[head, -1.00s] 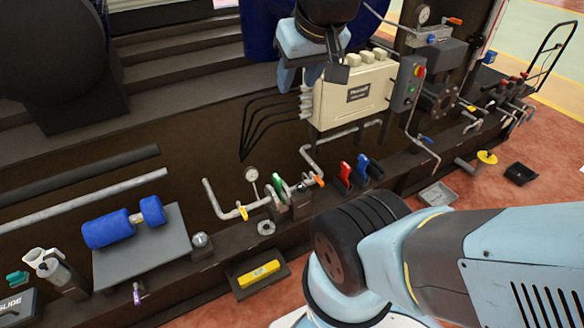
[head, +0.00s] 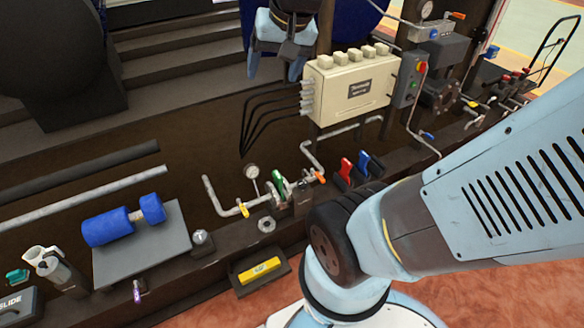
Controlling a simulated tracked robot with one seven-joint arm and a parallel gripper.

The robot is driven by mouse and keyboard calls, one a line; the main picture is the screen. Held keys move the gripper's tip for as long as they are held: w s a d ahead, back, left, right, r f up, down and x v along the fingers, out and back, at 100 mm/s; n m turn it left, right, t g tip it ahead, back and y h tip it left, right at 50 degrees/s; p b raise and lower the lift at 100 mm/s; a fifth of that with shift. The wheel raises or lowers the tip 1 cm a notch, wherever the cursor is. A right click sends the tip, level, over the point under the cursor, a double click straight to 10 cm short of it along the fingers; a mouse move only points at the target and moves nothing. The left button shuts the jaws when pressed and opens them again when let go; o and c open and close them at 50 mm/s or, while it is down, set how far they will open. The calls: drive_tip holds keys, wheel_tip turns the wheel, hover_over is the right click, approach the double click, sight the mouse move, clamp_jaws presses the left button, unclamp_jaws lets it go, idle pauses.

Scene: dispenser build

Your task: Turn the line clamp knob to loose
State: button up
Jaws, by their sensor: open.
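My gripper (head: 273,73) hangs at the top of the head view with its fingers apart and nothing between them. It is left of the cream junction box, well above the pipework. I cannot tell for sure which part is the line clamp knob. A small round silver knob (head: 200,237) sits on the ledge at the right of the grey plate. A pipe assembly (head: 230,209) with a gauge, a green handle (head: 278,183), and yellow and orange levers stands to its right. No loose or tight marking is readable.
The cream box (head: 350,88) with black cables stands close to the right of my gripper. Red (head: 345,168) and blue (head: 364,162) handles stand below it. A blue roller (head: 107,228) lies on the grey plate. A yellow level (head: 259,270) lies in a dark tray.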

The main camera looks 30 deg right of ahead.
drive_tip(key=w+d+f+m+g+y, duration=0.1)
drive_tip(key=w+d+f+m, duration=0.1)
drive_tip(key=w+f+m, duration=0.6)
drive_tip(key=m+g+h, duration=0.2)
drive_tip(key=m+g, duration=0.2)
drive_tip(key=m, duration=1.1)
hover_over(303, 182)
wheel_tip(303, 182, down, 40)
wheel_tip(303, 182, down, 13)
drive_tip(key=shift+s+a+r, duration=0.1)
drive_tip(key=shift+r, duration=0.1)
